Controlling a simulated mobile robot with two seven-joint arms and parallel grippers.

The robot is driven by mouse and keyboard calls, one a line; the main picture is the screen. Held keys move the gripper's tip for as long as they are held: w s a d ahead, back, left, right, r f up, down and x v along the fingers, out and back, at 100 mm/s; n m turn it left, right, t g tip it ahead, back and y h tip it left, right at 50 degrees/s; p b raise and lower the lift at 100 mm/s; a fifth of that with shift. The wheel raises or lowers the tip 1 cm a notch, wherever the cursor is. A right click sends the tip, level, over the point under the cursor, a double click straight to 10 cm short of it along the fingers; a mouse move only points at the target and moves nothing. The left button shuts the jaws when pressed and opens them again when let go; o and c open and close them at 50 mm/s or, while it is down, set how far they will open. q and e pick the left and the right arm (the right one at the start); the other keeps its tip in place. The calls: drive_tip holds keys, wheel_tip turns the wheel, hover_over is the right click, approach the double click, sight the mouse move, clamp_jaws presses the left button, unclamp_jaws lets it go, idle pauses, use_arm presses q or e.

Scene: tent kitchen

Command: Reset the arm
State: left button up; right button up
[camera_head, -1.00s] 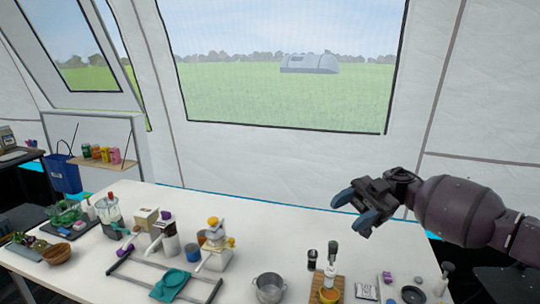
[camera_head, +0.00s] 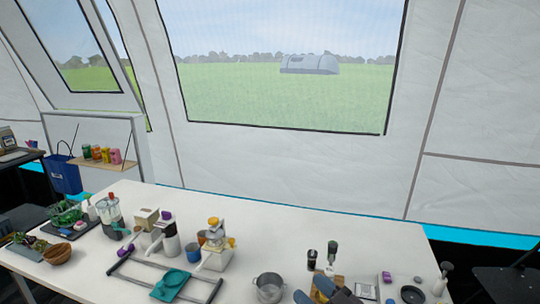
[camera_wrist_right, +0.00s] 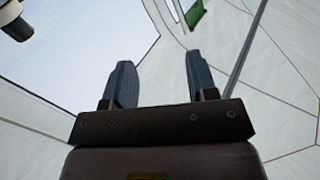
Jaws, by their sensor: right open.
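My right gripper (camera_head: 322,292) shows only in part at the bottom edge of the head view, with its blue-grey fingertips in front of the near edge of the table. In the right wrist view its two fingers (camera_wrist_right: 160,85) stand apart with nothing between them. They point toward the tent wall and window. The rest of my right arm is out of the head view. My left gripper is not in view.
A white table (camera_head: 330,228) bears kitchen things. A steel pot (camera_head: 269,287) stands left of my fingertips, and a dark pan (camera_head: 411,294) stands to the right. A rack frame (camera_head: 130,276) and a blender (camera_head: 110,215) are farther left. The table's back strip is clear.

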drive_tip(key=s+d+f+m+g+h, duration=0.4)
drive_tip(key=s+d+f+m+h, duration=0.3)
drive_tip(key=s+d+f+h, duration=0.45)
drive_tip(key=s+d+f+m+g+h, duration=0.1)
drive_tip(key=s+d+g, duration=0.3)
drive_tip(key=s, duration=0.7)
drive_tip(key=s+d+f+g+h, duration=0.1)
drive_tip(key=s+d+f+g, duration=0.3)
drive_tip(key=s, duration=0.7)
drive_tip(key=w+a+f+t, duration=0.1)
drive_tip(key=w+f+t, duration=0.4)
drive_tip(key=w+t, duration=0.2)
drive_tip(key=shift+w+f+n+t+y, duration=0.3)
drive_tip(key=shift+w+t+y, duration=0.1)
drive_tip(key=shift+w, duration=0.3)
